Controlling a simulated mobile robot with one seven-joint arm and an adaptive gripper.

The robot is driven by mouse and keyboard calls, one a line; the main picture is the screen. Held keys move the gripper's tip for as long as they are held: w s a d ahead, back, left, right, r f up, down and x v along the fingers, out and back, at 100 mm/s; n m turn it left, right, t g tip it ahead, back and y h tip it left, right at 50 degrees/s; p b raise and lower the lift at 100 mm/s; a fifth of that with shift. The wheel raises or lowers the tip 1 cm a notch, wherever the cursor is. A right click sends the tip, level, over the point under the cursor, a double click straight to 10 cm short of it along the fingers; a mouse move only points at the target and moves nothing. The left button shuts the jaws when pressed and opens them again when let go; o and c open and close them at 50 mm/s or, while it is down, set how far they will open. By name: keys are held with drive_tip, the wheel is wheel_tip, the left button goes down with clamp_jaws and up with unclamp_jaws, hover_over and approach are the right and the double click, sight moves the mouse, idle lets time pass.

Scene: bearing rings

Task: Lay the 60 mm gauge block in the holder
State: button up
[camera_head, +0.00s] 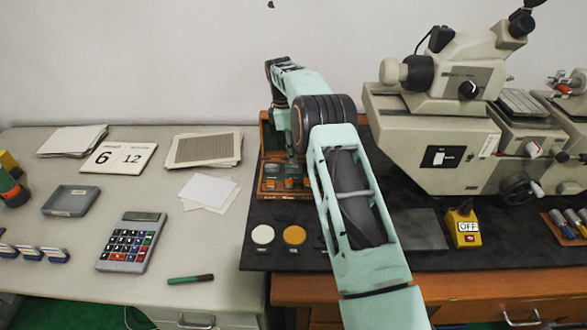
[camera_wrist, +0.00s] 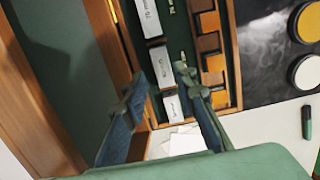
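In the wrist view, a row of pale steel gauge blocks lies in a green-lined wooden case (camera_wrist: 112,40): one at the top (camera_wrist: 149,18), a middle block (camera_wrist: 162,62) and a lower one (camera_wrist: 173,105). Their small labels are too blurred to tell which is 60 mm. My gripper (camera_wrist: 159,84) is open over the row, its fingertips apart on either side of the middle block; contact is unclear. A wooden rack with orange-brown notches (camera_wrist: 211,62), possibly the holder, lies right of the row. In the head view my arm hides the gripper and most of the case (camera_head: 265,135).
Yellow (camera_wrist: 308,22) and white (camera_wrist: 306,72) discs lie on the black mat. A measuring machine (camera_head: 430,130) stands right of my arm, with a yellow OFF switch box (camera_head: 464,228) before it. A calculator (camera_head: 132,242), papers and a green marker (camera_head: 190,279) lie left.

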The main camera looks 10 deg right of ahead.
sight(294, 166)
wheel_tip(294, 166, down, 4)
drive_tip(key=shift+s+d+f+p, duration=0.15)
drive_tip(key=shift+f+p, duration=0.1)
drive_tip(key=shift+p, duration=0.2)
drive_tip(key=shift+c, duration=0.2)
clamp_jaws()
